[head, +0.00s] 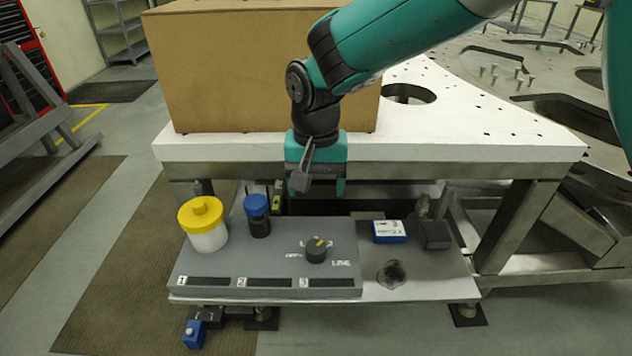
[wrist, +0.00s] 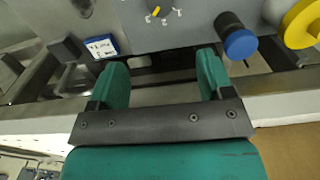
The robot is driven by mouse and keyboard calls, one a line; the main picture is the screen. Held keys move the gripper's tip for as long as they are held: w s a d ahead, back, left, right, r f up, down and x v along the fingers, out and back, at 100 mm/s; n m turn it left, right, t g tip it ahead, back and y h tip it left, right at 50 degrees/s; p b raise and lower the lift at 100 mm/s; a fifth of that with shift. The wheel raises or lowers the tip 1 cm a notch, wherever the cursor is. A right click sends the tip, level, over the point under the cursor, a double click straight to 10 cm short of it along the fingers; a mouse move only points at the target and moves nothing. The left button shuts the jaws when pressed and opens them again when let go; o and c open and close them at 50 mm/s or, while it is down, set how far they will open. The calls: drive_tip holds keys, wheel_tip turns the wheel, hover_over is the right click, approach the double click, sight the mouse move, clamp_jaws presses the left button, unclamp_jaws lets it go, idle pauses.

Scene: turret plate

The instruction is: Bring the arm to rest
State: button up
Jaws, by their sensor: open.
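My gripper (head: 318,184) hangs from the teal arm, pointing down in front of the white table's edge, above the back of the grey panel. In the wrist view its two teal fingers (wrist: 163,80) are apart with nothing between them. The gripper touches none of these.
A large cardboard box (head: 230,70) stands on the white table (head: 470,135) behind the gripper. A blue item (head: 194,334) sits below.

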drive_tip(key=s+d+r+n+y+p, duration=0.1)
drive_tip(key=s+d+r+n, duration=0.1)
drive_tip(key=s+d+r, duration=0.2)
drive_tip(key=s+d+r+n+y+p, duration=0.1)
drive_tip(key=s+d+r+n, duration=0.2)
drive_tip(key=s, duration=0.8)
drive_tip(key=s+d+r+n+y+p, duration=0.1)
drive_tip(key=s+d+r+n+y, duration=0.1)
drive_tip(key=s+d+r, duration=0.4)
drive_tip(key=shift+s+r+n+p, duration=0.35)
drive_tip(key=shift+s+r+n, duration=0.1)
drive_tip(key=shift+s, duration=0.2)
drive_tip(key=shift+d, duration=0.1)
idle(1.2)
